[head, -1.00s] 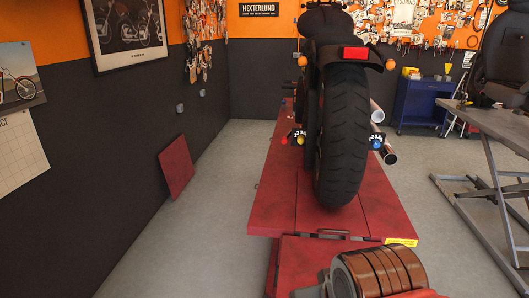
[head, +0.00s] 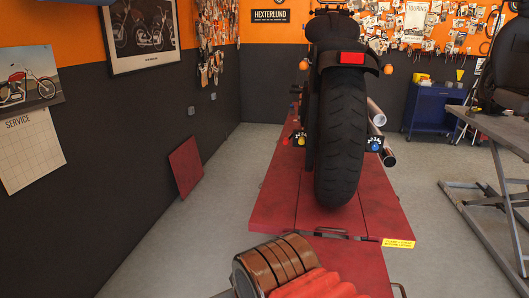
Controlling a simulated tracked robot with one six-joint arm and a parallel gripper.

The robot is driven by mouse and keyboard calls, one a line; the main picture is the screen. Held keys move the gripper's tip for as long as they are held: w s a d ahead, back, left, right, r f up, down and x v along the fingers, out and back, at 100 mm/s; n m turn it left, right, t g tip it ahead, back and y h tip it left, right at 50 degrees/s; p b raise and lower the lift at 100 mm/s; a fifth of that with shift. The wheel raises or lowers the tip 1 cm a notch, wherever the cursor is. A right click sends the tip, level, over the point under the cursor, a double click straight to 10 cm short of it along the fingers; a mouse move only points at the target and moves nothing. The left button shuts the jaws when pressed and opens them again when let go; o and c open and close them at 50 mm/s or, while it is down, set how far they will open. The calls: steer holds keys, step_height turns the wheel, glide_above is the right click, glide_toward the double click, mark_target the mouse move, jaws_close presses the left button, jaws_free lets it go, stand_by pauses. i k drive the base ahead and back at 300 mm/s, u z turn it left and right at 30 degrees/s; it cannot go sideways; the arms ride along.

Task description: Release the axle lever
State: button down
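A motorcycle (head: 340,130) stands upright with its rear tyre toward me on a red lift platform (head: 275,212). Small fittings with coloured knobs sit on both sides of the rear wheel: red and yellow ones on the left (head: 299,140), a blue one on the right (head: 375,144). I cannot tell which, if any, is the axle lever. A brown ringed cylinder and red ribbed part, which look like my own arm, show at the bottom in front of the lift. My gripper's fingers are not visible.
A red panel (head: 186,167) leans on the dark left wall. A blue cabinet (head: 436,107) stands at the back right, and a grey lift table (head: 500,135) stands at the right. The grey floor left of the platform is clear.

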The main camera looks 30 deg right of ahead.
mark_target(285, 141)
steer(key=u, duration=1.25)
steer(key=k, duration=1.1)
steer(key=z, duration=0.8)
steer(key=i, duration=1)
steer(key=z, duration=0.1)
